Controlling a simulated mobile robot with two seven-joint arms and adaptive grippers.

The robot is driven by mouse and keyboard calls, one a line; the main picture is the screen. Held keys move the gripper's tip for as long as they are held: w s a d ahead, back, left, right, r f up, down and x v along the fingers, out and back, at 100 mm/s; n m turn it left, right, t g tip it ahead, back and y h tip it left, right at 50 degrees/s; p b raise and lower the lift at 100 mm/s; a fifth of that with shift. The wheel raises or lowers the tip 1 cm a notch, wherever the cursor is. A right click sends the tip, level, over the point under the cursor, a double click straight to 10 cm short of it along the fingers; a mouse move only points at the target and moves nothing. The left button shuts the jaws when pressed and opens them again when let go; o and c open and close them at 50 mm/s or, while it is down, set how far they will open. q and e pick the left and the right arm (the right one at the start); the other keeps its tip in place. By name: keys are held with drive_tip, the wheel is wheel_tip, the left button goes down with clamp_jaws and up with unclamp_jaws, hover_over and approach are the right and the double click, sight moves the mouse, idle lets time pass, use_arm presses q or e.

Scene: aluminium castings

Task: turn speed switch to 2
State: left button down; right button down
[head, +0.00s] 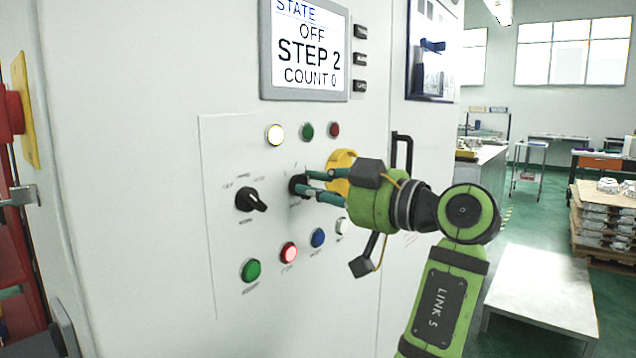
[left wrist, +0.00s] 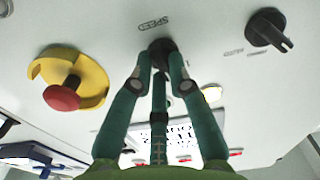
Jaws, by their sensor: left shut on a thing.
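The speed switch (head: 296,184) is a black rotary knob on the white control panel. It also shows in the left wrist view (left wrist: 161,45), beside the printed word SPEED. My left gripper (head: 310,185) reaches it from the right in the head view, its teal fingers shut on the knob. In the left wrist view the fingertips close around the knob and hide most of it, so I cannot tell which position it points to. My right gripper is not in view.
Another black rotary switch (head: 251,199) sits left of the speed switch. A yellow-collared red emergency button (left wrist: 62,97) is close beside my fingers. Lamps and push buttons (head: 289,252) lie above and below. The display (head: 306,50) reads OFF, STEP 2, COUNT 0.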

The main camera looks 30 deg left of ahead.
use_arm(q)
drive_tip(key=shift+f+m, duration=0.1)
drive_tip(key=shift+m, duration=0.7)
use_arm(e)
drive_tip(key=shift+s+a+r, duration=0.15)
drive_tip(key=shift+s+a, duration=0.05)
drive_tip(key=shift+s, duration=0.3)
use_arm(q)
drive_tip(key=c, duration=1.2)
unclamp_jaws()
drive_tip(key=d, duration=0.8)
drive_tip(key=s+d, duration=0.1)
drive_tip(key=d, duration=0.3)
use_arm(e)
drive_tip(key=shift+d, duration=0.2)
use_arm(q)
drive_tip(key=shift+w, duration=0.1)
